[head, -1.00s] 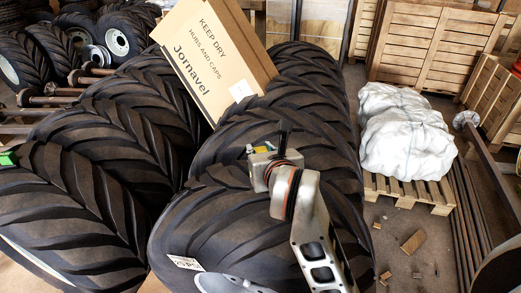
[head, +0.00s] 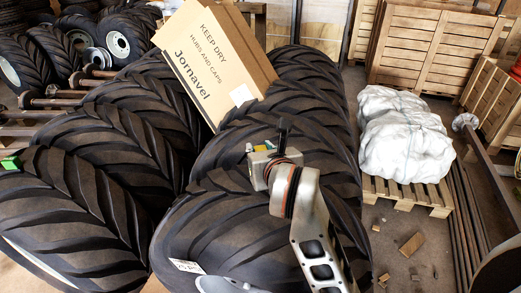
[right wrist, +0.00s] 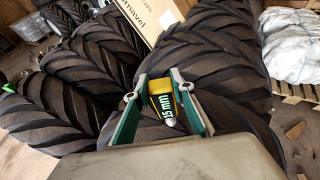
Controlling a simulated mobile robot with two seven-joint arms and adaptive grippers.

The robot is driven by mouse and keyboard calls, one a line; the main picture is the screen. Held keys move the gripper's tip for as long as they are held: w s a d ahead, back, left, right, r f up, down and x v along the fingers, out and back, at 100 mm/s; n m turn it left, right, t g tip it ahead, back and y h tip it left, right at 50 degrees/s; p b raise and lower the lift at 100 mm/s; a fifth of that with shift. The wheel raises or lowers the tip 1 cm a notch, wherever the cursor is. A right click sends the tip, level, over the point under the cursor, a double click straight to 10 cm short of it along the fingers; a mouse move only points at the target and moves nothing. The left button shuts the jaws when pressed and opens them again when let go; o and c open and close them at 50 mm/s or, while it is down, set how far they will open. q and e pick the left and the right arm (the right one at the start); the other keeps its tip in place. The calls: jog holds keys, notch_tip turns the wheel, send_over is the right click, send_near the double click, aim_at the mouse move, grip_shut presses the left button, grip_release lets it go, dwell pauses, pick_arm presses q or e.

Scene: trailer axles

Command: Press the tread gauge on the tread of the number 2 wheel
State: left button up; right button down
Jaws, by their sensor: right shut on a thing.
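The tread gauge (right wrist: 162,102) is a small yellow and dark green block marked "15 mm", with a pale tip. My right gripper (right wrist: 160,108) is shut on it, one green finger on each side. In the head view my right gripper (head: 257,148) is over the middle row of big black tyres, and the gauge is mostly hidden there. The tip lies over the tread of a tyre (right wrist: 215,88) in the right wrist view; I cannot tell whether it touches. No wheel number 2 is readable. The near tyre (head: 225,235) has a white label (head: 187,267). My left gripper is not in view.
A Jornavel carton (head: 212,62) leans on the tyres behind the gripper. Another tyre row (head: 75,205) stands at left, with a small green thing (head: 10,163) on it. A white-wrapped load (head: 405,135) sits on a pallet (head: 408,192) at right, beside long bars (head: 468,220).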

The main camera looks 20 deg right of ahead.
jog(key=shift+r+p, duration=1.3)
jog(key=shift+r, duration=0.4)
